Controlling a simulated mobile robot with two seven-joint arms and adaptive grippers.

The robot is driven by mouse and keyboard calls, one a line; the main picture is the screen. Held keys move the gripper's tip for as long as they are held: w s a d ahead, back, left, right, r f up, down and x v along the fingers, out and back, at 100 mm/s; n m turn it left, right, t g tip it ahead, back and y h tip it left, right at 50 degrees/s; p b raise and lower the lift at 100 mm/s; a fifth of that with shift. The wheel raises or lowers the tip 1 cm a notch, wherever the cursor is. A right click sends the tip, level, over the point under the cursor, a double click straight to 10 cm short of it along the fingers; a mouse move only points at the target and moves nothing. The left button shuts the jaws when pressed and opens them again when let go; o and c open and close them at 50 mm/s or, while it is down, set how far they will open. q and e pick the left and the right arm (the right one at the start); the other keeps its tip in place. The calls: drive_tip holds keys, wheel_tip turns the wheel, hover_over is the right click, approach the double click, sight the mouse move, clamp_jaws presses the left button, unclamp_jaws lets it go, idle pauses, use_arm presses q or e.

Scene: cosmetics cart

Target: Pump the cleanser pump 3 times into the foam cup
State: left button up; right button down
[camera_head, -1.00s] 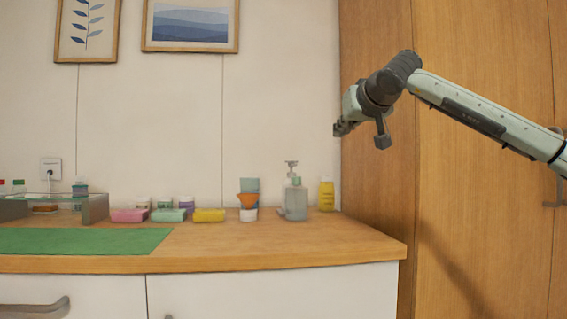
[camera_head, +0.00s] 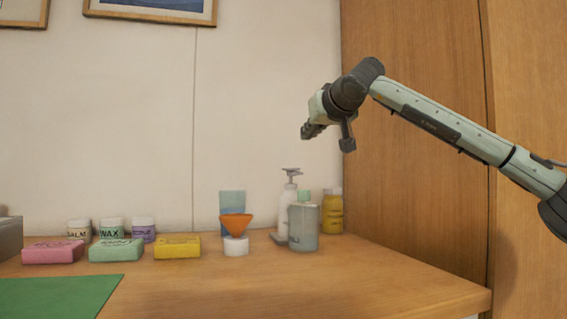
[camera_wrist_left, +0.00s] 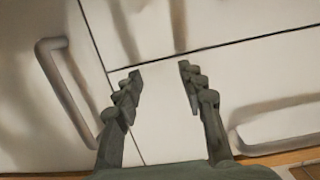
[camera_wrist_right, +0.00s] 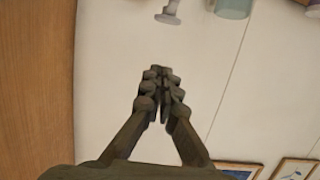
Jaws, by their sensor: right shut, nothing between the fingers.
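The cleanser pump (camera_head: 289,203), a pale bottle with a grey pump head, stands upright at the right part of the counter. Which object is the foam cup I cannot tell; a white round pot (camera_head: 236,246) sits under an orange funnel (camera_head: 236,226) to the left. My right gripper (camera_head: 309,131) is shut and empty, above the pump and apart from it. The pump head shows in the right wrist view (camera_wrist_right: 168,14), beyond the fingertips (camera_wrist_right: 160,72). My left gripper (camera_wrist_left: 160,75) is open and empty before the cabinet fronts.
A blue block-like item (camera_head: 232,203) stands behind the funnel, and a yellow bottle (camera_head: 331,212) stands right of the pump. Soap bars, including a yellow one (camera_head: 177,247), and small jars are at left. A wooden panel (camera_head: 415,130) bounds the right. The front right counter (camera_head: 380,285) is clear.

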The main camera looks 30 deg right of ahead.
drive_tip(key=shift+r, duration=0.1)
idle(0.3)
use_arm(q)
drive_tip(key=s+a+f+g+y+p, duration=0.1)
drive_tip(key=a+f+g+y, duration=0.15)
drive_tip(key=f, duration=0.25)
use_arm(e)
hover_over(295, 171)
wheel_tip(295, 171, down, 2)
drive_tip(key=shift+s+a+f, duration=0.1)
drive_tip(key=shift+f, duration=0.1)
wheel_tip(295, 171, down, 3)
drive_tip(key=shift+f+b, duration=0.15)
drive_tip(key=shift+b, duration=0.15)
use_arm(q)
drive_tip(key=shift+w+d+r+t+h, duration=0.15)
drive_tip(key=shift+d+r+t+h, duration=0.2)
drive_tip(key=shift+r, duration=0.3)
drive_tip(key=shift+w+d+r+t+h, duration=0.25)
drive_tip(key=shift+r+t+h, duration=0.1)
drive_tip(key=shift+r, duration=0.3)
drive_tip(key=shift+w+d+r+t+h, duration=0.1)
drive_tip(key=shift+d+r+t+h, duration=0.25)
drive_tip(key=shift+r, duration=0.3)
use_arm(e)
drive_tip(key=shift+f, duration=0.4)
